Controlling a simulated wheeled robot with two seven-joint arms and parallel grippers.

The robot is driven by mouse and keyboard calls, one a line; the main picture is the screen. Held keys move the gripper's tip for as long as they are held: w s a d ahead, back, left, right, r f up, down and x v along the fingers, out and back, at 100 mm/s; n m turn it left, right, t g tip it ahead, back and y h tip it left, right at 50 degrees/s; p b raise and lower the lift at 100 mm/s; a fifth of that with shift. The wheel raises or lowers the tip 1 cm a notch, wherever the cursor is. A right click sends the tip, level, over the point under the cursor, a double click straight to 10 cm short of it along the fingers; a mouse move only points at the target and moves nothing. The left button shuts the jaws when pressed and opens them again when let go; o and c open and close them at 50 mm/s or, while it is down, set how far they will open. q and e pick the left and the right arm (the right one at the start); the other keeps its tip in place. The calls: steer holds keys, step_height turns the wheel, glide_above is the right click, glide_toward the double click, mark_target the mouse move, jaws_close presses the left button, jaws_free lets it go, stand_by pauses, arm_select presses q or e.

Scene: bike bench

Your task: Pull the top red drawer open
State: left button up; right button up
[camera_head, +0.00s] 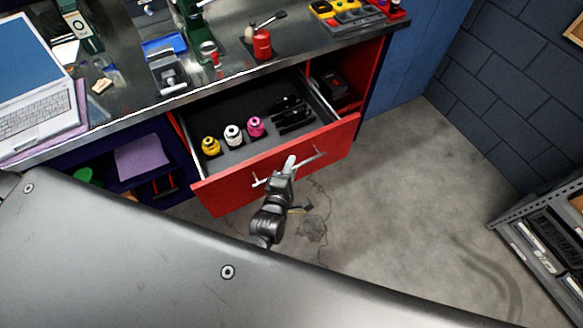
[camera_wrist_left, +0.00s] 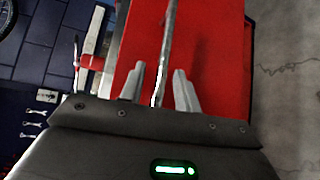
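The top red drawer (camera_head: 335,143) stands pulled well out from under the bench in the head view. Its dark inside shows yellow, white and pink round items and several black tools. A thin silver bar handle (camera_head: 312,156) runs along its front. My left gripper (camera_head: 290,163) is at this handle. In the left wrist view the handle (camera_wrist_left: 170,40) runs between the two fingers of my left gripper (camera_wrist_left: 159,75), with a gap visible on both sides, so it is open around the bar. The red drawer front (camera_wrist_left: 215,60) fills the background there. My right gripper is not in view.
The bench top (camera_head: 215,85) holds a laptop (camera_head: 35,95), a vise (camera_head: 168,75) and a red can (camera_head: 262,43). An open shelf with a purple item (camera_head: 140,157) is left of the drawer.

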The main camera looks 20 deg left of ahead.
arm_select(q)
steer(key=s+r+b, duration=0.1)
steer(key=s+b, duration=0.1)
steer(key=s, duration=0.8)
steer(key=shift+s+r, duration=0.3)
steer(key=shift+s, duration=0.05)
